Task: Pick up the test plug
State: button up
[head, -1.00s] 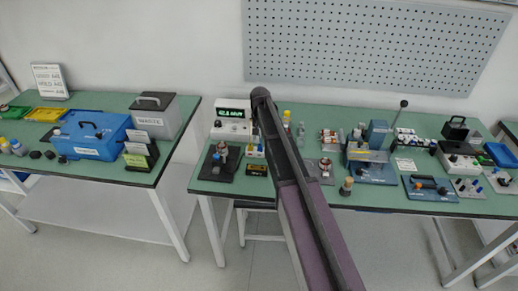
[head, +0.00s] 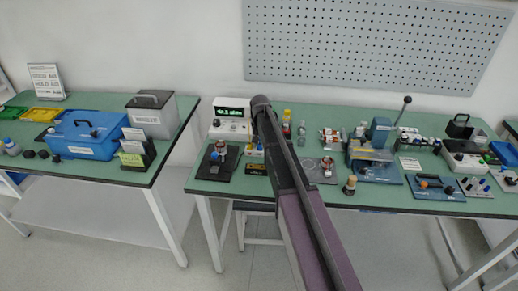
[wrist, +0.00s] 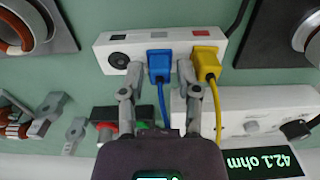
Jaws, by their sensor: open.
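A blue plug (wrist: 159,65) and a yellow plug (wrist: 207,64), each with a cable, sit in a white socket block (wrist: 122,57) in the wrist view. My gripper (wrist: 160,72) is open, with one finger on each side of the blue plug. The left finger is close beside it and the right finger lies between the blue and yellow plugs. I cannot tell whether the fingers touch the blue plug. In the head view my arm hides my gripper, and the block (head: 254,150) is small beside the arm.
A white meter (wrist: 245,115) reads 42.1 ohm. Copper-wound stators on dark plates flank the block, one at left (wrist: 40,22). Red and black terminals (wrist: 104,130) lie near my left finger. The bench (head: 300,192) has a narrow clear strip at its front edge.

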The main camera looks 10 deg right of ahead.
aim_at(260, 144)
dwell(0.4)
grip_shut()
jog(key=shift+r, duration=0.1)
notch_tip(260, 144, up, 3)
jog(key=p, duration=0.3)
jog(key=shift+r, duration=0.15)
jog(key=shift+s+r+p, duration=0.25)
jog(key=shift+s+p, duration=0.05)
jog(key=shift+p, duration=0.2)
jog(key=s+r+p, duration=0.1)
jog(key=s, duration=1.4)
jog(key=shift+s, duration=0.2)
